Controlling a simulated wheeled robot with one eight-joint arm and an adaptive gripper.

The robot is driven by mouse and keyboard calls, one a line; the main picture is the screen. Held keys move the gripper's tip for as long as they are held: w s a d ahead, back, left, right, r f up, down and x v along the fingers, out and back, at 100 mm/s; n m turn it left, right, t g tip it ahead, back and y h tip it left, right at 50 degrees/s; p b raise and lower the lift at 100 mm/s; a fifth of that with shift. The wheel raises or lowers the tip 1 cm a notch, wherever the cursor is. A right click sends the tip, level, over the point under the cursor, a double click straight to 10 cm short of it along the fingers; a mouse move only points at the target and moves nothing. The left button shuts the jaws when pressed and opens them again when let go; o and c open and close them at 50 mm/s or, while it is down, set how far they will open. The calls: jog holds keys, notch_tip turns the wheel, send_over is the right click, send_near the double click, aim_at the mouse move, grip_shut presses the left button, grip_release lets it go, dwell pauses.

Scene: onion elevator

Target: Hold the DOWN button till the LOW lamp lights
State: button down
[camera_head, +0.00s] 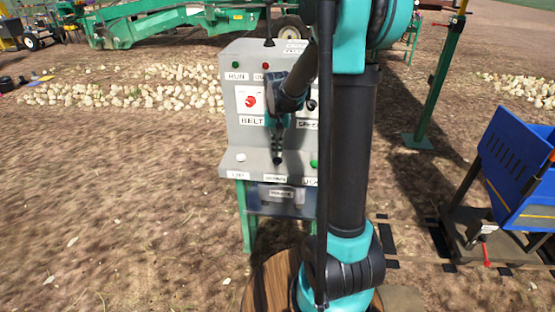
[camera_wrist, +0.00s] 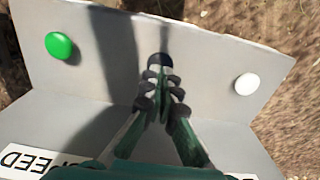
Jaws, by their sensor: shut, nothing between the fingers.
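The grey control panel (camera_head: 262,110) stands ahead of me, with a sloped lower ledge. On that ledge sit a white round piece (camera_head: 240,157) at left, a dark round one in the middle and a green one (camera_head: 314,163) at right. Their small labels are too blurred to read surely, so I cannot confirm which is DOWN or LOW. My gripper (camera_head: 277,148) is shut and empty, pointing down at the dark middle one. In the wrist view the fingertips (camera_wrist: 162,78) overlap the edge of this dark button (camera_wrist: 160,59); whether they press it is unclear.
The upper panel has RUN and BELT labels, small lamps and a red knob (camera_head: 250,101). My arm hides its right side. A blue crate (camera_head: 518,165) stands at far right and a green post (camera_head: 440,80) behind. Bare soil lies open at left.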

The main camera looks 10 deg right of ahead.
aim_at(277, 159)
jog(key=shift+f, duration=0.7)
jog(key=shift+f, duration=0.55)
dwell(2.7)
jog(key=shift+r, duration=3.55)
